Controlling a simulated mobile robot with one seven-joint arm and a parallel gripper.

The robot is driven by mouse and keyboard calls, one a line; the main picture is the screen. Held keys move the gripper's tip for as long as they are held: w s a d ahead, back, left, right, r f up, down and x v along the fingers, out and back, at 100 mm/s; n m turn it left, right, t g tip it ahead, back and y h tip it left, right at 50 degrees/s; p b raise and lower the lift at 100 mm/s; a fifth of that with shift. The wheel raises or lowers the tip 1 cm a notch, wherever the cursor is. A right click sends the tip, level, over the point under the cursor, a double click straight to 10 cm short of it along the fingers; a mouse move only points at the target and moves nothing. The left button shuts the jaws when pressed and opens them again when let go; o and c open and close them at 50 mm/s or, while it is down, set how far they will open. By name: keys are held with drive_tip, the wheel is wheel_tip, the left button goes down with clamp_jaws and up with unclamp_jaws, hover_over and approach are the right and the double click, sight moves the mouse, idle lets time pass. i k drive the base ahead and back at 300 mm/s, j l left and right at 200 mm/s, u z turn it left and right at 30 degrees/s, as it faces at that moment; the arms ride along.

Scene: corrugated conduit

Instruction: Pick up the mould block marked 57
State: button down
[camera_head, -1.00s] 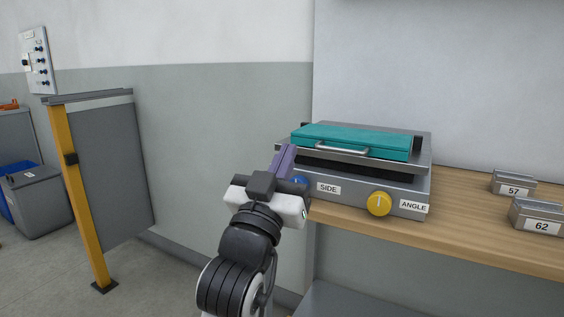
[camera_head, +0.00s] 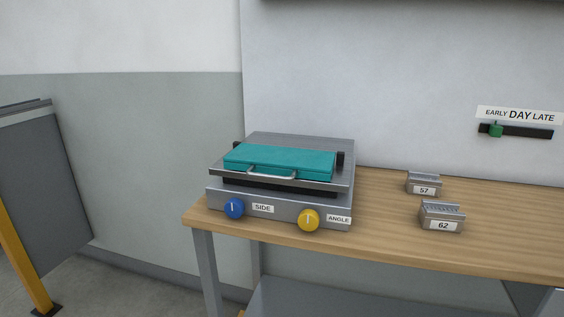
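The mould block marked 57 (camera_head: 423,182) is a small grey metal block with a white label on its front. It stands on the wooden bench (camera_head: 385,232), towards the back, right of the grey machine. My gripper is not in the current view, so its state and its distance from the block do not show.
A block marked 62 (camera_head: 442,216) stands just in front of block 57. The machine (camera_head: 280,207) with a teal lid, blue knob and yellow knob fills the bench's left end. A slider (camera_head: 515,131) is on the wall. Bench right of the blocks is clear.

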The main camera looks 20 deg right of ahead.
sight(425, 184)
drive_tip(key=z, duration=1.3)
